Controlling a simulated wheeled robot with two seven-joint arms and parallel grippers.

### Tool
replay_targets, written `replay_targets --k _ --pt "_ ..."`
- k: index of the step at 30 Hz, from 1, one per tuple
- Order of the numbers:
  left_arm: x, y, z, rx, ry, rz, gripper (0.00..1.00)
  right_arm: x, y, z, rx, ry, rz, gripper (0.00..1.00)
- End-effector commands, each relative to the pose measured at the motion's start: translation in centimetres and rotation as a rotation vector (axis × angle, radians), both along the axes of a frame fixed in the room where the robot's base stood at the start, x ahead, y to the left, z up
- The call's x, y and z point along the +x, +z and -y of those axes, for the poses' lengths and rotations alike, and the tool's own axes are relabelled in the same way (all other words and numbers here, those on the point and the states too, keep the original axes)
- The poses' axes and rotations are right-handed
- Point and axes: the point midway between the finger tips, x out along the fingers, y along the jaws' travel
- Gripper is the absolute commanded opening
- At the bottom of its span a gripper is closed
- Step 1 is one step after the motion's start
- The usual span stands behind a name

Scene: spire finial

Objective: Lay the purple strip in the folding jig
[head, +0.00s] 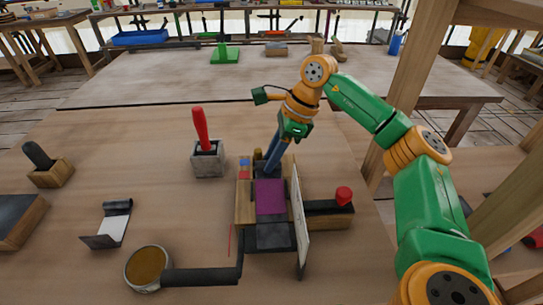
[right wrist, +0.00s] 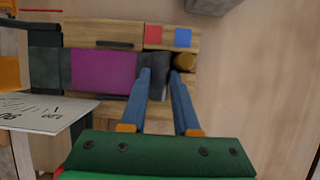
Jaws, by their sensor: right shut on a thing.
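The purple strip (head: 270,196) lies flat in the wooden folding jig (head: 244,208), on its dark bed. It also shows in the right wrist view (right wrist: 102,70). My right gripper (head: 272,158) reaches down at the far end of the strip. In the right wrist view, its blue fingers (right wrist: 162,78) are shut on a dark grey piece (right wrist: 157,64) beside the strip's end. Whether this piece is part of the strip or of the jig, I cannot tell. A brass knob (right wrist: 184,61) is close to one fingertip. My left gripper is not in view.
An upright white scale plate (head: 299,215) stands along the jig's right side, with a red-knobbed lever (head: 343,196) beyond it. A grey block with a red handle (head: 200,130) stands left of the jig.

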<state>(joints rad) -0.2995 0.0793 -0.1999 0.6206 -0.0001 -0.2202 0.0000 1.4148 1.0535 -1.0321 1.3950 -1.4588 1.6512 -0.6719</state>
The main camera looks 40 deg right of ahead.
Motion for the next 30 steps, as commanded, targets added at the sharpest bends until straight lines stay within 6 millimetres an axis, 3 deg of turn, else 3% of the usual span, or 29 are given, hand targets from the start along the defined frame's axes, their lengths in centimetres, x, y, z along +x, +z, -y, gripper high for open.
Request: replay_targets --k 1,4,14,17,24,30 --pt "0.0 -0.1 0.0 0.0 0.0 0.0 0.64 0.0 -0.1 0.0 0.0 0.0 0.0 0.35" --pt "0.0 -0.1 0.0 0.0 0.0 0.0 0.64 0.0 -0.1 0.0 0.0 0.0 0.0 0.59" --pt "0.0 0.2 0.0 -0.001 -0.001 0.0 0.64 0.0 0.5 0.1 0.0 0.0 0.001 0.59" --pt "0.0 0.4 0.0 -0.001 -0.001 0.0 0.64 -0.3 2.4 0.7 0.001 -0.002 0.004 0.59" --pt "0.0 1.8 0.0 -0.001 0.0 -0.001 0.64 -1.6 8.8 2.9 0.002 -0.002 0.004 0.59" --pt "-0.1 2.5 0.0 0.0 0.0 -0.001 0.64 -2.3 11.2 3.9 0.001 -0.001 0.0 0.59"
